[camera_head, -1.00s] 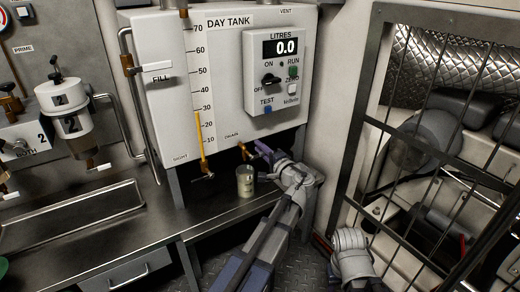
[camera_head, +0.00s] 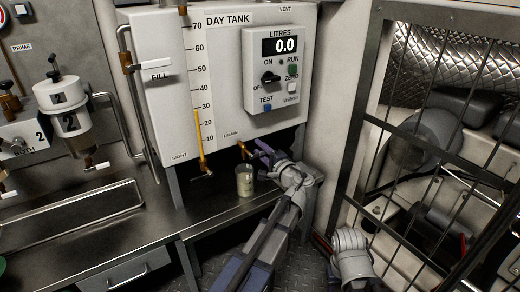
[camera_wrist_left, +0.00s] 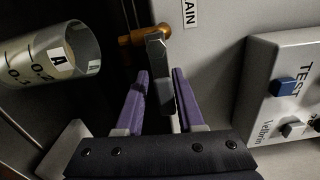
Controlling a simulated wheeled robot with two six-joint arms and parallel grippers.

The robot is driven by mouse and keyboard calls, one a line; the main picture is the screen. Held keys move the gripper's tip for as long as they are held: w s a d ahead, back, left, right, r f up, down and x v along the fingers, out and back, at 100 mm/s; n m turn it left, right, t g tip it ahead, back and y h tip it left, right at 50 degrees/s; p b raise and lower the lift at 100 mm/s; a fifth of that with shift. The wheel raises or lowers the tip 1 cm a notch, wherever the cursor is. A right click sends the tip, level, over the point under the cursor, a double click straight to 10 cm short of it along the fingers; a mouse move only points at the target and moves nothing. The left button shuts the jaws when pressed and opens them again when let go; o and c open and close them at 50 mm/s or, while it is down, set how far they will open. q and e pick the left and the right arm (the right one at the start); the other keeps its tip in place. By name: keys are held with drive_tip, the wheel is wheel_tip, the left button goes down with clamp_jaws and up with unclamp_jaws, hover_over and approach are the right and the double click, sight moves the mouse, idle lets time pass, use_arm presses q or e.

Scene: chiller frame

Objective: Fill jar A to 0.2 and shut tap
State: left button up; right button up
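Jar A (camera_head: 245,181) is a small pale see-through cup standing upright on the bench below the drain tap (camera_head: 243,149) of the day tank. In the left wrist view jar A (camera_wrist_left: 50,62) shows an "A" label and a 0.2 mark; I cannot tell its liquid level. My left gripper (camera_head: 260,148) is at the drain tap. In the left wrist view its purple fingers (camera_wrist_left: 158,95) are apart, with the tap's grey lever (camera_wrist_left: 158,60) between them and the brass tap body (camera_wrist_left: 135,38) beyond. I cannot tell if they touch the lever. My right gripper is not seen.
The day tank (camera_head: 165,110) carries a panel (camera_head: 277,75) whose litres display reads 0.0. A filter unit (camera_head: 68,115) and a long tray (camera_head: 70,207) are on the left. A barred cage (camera_head: 360,125) stands at the right, close to my arms.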

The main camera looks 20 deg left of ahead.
use_arm(q)
drive_tip(key=shift+o, duration=0.8)
drive_tip(key=v, duration=0.7)
drive_tip(key=shift+s+d, duration=0.25)
drive_tip(key=shift+d, duration=0.05)
drive_tip(key=s+d+f+n+g+h+p, duration=0.25)
drive_tip(key=s+d+f+g+h, duration=0.45)
drive_tip(key=s, duration=0.5)
drive_tip(key=s+d+f+n+g+h+p, duration=0.25)
drive_tip(key=s+d+f+g+h, duration=0.2)
drive_tip(key=s+d+f, duration=0.55)
wheel_tip(320, 180, up, 39)
drive_tip(key=s+a+h+p, duration=0.1)
drive_tip(key=s+p, duration=0.1)
drive_tip(key=p, duration=3.6)
drive_tip(key=shift+s+a+p, duration=0.2)
drive_tip(key=shift+a+p, duration=0.1)
drive_tip(key=shift+p, duration=0.1)
